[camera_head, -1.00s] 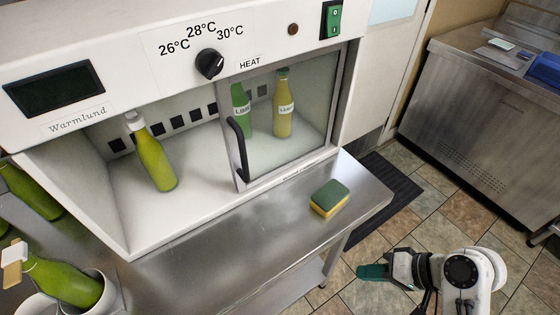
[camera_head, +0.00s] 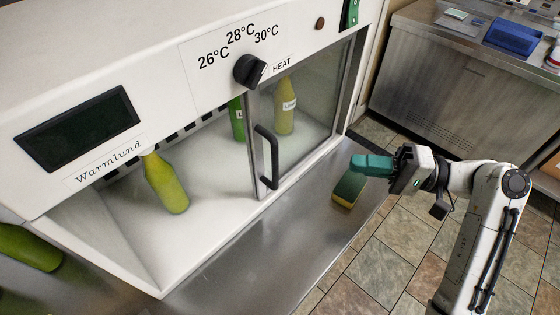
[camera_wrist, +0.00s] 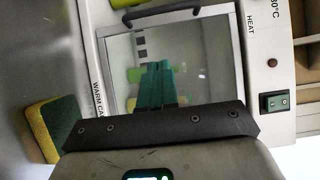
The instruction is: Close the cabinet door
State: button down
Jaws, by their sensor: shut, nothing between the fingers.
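The white cabinet (camera_head: 50,110) labelled Warmlund has a glass door (camera_head: 310,95) with a black vertical handle (camera_head: 268,157) near its left edge. The door covers the right half of the opening; the left half stands open. My gripper (camera_head: 358,162), with green fingers, is shut and empty. It is to the right of the handle, in front of the cabinet's right end, and overlaps the sponge in the head view. In the wrist view my gripper (camera_wrist: 155,85) points toward the door glass (camera_wrist: 195,50), with the handle (camera_wrist: 160,12) beyond the fingertips. Contact cannot be told.
A green-and-yellow sponge (camera_head: 347,190) lies on the steel counter (camera_head: 300,225) under my gripper. A yellow-green bottle (camera_head: 165,183) stands in the open left half. A green bottle (camera_head: 238,120) and a yellow bottle (camera_head: 285,105) are further right. A steel unit (camera_head: 440,75) stands at the back right.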

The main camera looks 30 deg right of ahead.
jog(key=s+a+p+x, duration=0.1)
jog(key=s+p+x, duration=0.1)
jog(key=x, duration=1)
jog(key=shift+a+p, duration=0.4)
jog(key=shift+a, duration=0.15)
jog(key=shift+w, duration=0.1)
